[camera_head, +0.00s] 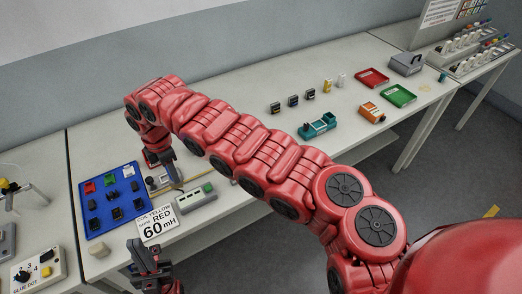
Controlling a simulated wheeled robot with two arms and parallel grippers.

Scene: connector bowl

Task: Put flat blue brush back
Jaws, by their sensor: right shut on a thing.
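My right arm reaches across from the right, and its gripper (172,176) points down at the table beside the blue tray. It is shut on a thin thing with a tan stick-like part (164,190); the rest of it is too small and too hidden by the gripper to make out. I cannot pick out a flat blue brush for certain. My left gripper (145,250) is low in the view, near the table's front edge, apart from the tray and with nothing visible in it. Whether its jaws are open is unclear.
The blue tray (83,188) holds several small coloured and dark parts. A teal fixture (318,126), red tray (372,77) and green tray (398,95) lie further right. My right arm hides the table's middle.

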